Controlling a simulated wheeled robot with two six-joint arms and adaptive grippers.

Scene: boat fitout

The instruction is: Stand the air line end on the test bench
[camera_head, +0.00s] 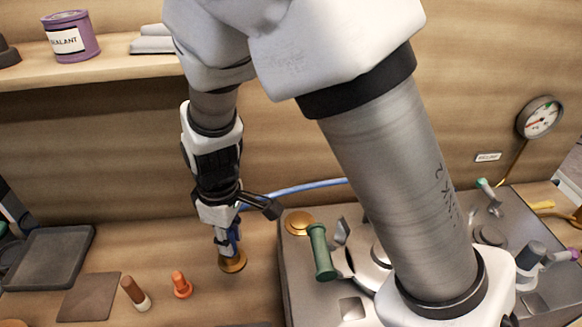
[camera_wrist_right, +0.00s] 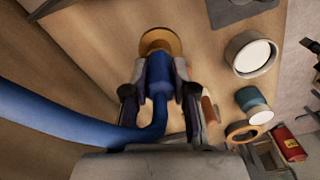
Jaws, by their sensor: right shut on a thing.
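My right gripper (camera_head: 228,238) points down over the wooden bench (camera_head: 190,240), left of the grey panel. In the right wrist view its fingers (camera_wrist_right: 160,95) are closed around the blue air line end (camera_wrist_right: 158,72). A round brass piece (camera_head: 232,264) is right below the fingers; it also shows at the tip of the line end in the wrist view (camera_wrist_right: 160,41). I cannot tell whether it belongs to the line end or whether it touches the bench. The blue air line (camera_head: 305,186) runs off to the right behind my arm. My left gripper is not in view.
An orange fitting (camera_head: 181,285), a brown-and-white cylinder (camera_head: 134,293), a flat brown plate (camera_head: 90,297) and a dark tray (camera_head: 48,258) lie to the left. The grey panel (camera_head: 292,275) with a green handle (camera_head: 321,252) stands close on the right. A shelf (camera_head: 110,70) crosses the back wall.

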